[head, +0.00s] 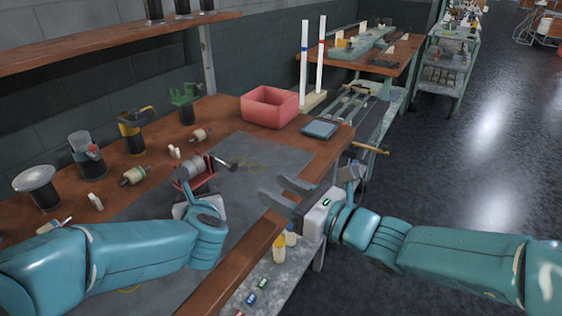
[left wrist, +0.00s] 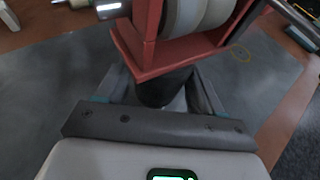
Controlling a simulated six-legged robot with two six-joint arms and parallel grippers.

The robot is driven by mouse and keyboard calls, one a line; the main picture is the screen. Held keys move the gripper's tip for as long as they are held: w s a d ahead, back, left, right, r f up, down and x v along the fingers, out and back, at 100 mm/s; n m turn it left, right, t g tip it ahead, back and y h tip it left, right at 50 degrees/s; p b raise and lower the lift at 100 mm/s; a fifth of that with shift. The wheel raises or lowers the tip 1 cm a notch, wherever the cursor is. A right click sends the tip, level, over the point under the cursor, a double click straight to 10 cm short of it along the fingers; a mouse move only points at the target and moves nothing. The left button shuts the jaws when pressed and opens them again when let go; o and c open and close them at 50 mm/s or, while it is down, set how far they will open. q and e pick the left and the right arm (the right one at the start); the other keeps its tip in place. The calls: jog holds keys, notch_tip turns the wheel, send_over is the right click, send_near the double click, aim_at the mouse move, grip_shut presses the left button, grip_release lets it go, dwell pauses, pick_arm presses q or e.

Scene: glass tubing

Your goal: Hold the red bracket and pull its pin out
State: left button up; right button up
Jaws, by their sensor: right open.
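The red bracket (head: 205,184) is over the grey mat on the workbench. It carries grey rollers, which show large in the left wrist view, where the red frame (left wrist: 150,50) fills the top. My left gripper (left wrist: 163,92) has its fingers on both sides of the black stem under the bracket and appears shut on it. My right gripper (head: 270,188) is open and empty, right of the bracket, near the bench edge.
A pink bin (head: 269,107) and a dark flat tablet-like item (head: 320,129) stand at the bench's back right. Several jars, clamps and spools line the back left. A lower shelf (head: 270,280) with small bottles is below the front edge. The mat (head: 255,160) has free room.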

pick_arm(q)
jog(key=shift+o, duration=1)
